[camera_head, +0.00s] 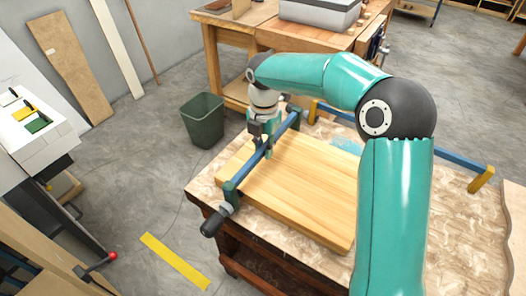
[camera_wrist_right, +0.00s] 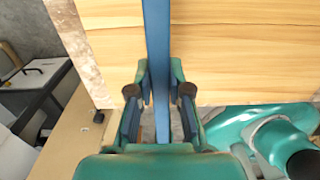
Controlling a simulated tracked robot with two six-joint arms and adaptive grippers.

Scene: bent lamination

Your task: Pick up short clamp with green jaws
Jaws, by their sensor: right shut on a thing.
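The short clamp (camera_head: 252,166) with green jaws has a blue bar and a black handle. In the head view it runs along the left side of the wooden board, with one green jaw near the front corner and the other end at the back. My right gripper (camera_head: 263,139) is over the bar, beyond its middle, and is shut on it. In the right wrist view the blue bar (camera_wrist_right: 157,50) passes between the fingers of my right gripper (camera_wrist_right: 159,90). I cannot tell whether the clamp touches the board. My left gripper is not in view.
The pale wooden board (camera_head: 300,190) lies on a worn workbench top (camera_head: 475,240). A longer blue clamp (camera_head: 445,157) with yellow ends lies behind, partly hidden by my right arm. A dark green bin (camera_head: 203,121) stands on the floor left of the bench.

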